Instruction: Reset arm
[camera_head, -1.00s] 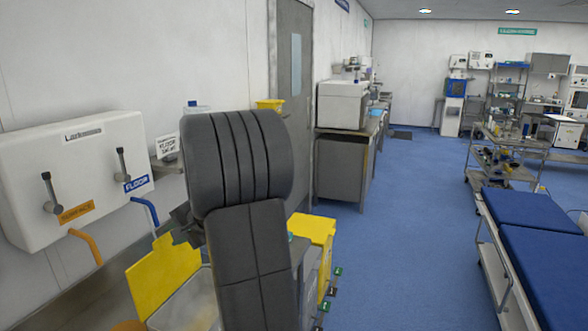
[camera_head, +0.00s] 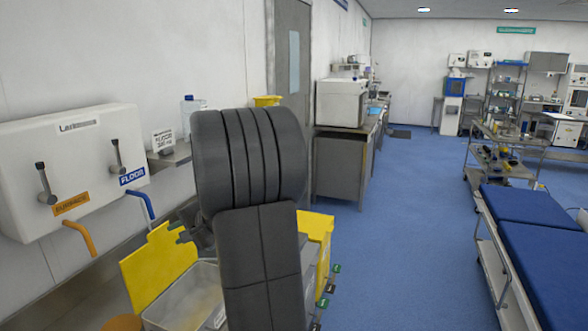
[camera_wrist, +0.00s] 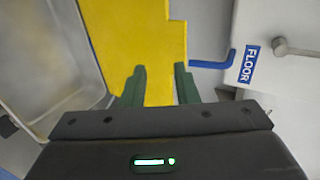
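My arm (camera_head: 262,255) stands upright in the head view, dark grey, and blocks part of the room behind it. My gripper shows in the wrist view (camera_wrist: 160,84) with two dark green fingers spread apart and nothing held between them. A yellow panel (camera_wrist: 138,45) lies beyond the fingers; I cannot tell how far. In the head view only a dark part of my gripper shows left of the arm, near the yellow panel (camera_head: 155,268). Its fingertips are not clear there.
A white wall unit (camera_head: 75,165) with levers hangs at left. Below it is a grey basin (camera_head: 185,300). A yellow bin (camera_head: 318,238) stands behind my arm. A blue-padded operating table (camera_head: 550,260) is at right. Blue floor (camera_head: 400,220) lies open between.

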